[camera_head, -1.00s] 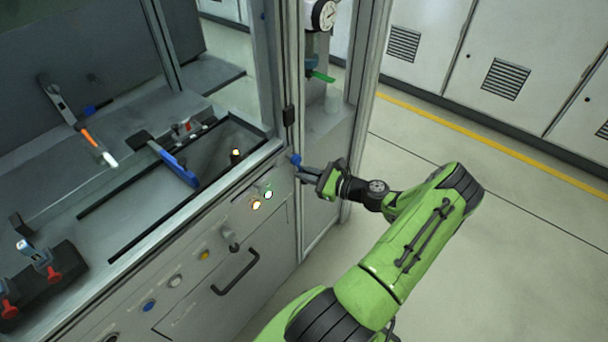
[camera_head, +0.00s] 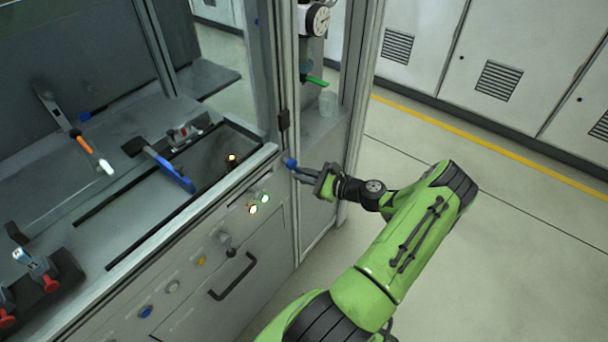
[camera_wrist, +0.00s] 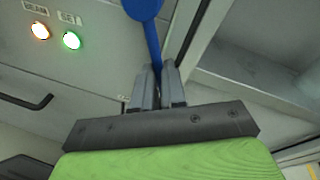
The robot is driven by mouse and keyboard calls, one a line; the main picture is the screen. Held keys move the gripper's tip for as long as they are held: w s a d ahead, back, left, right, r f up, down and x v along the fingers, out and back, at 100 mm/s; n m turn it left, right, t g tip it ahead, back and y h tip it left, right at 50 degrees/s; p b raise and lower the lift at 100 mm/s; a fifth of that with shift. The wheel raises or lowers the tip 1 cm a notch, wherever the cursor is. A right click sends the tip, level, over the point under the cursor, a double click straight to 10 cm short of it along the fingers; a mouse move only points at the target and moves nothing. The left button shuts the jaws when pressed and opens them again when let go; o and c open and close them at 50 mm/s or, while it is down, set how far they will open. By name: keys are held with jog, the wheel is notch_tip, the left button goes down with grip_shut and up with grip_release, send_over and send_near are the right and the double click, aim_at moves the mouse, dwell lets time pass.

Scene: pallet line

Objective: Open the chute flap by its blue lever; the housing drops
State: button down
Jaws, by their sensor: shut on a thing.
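The blue lever (camera_head: 289,163) sticks out at the right corner of the machine's front, just beside the window post. In the wrist view the lever (camera_wrist: 152,38) shows as a blue rod with a round knob at the top edge. My gripper (camera_head: 297,174) is at the lever; in the wrist view its grey fingers (camera_wrist: 157,84) are shut on the blue rod below the knob. The chute flap and the housing cannot be made out for certain.
Lit BEAM (camera_wrist: 40,31) and SET (camera_wrist: 71,40) lamps are on the panel left of my gripper. A black drawer handle (camera_head: 233,277) sits lower on the front. A frame post (camera_head: 284,120) stands close by. The floor at right is clear.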

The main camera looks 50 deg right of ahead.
jog(key=c, duration=1.2)
grip_release()
jog(key=p+v, duration=0.2)
jog(key=v, duration=1.3)
jog(key=shift+s, duration=0.4)
jog(key=shift+r, duration=0.1)
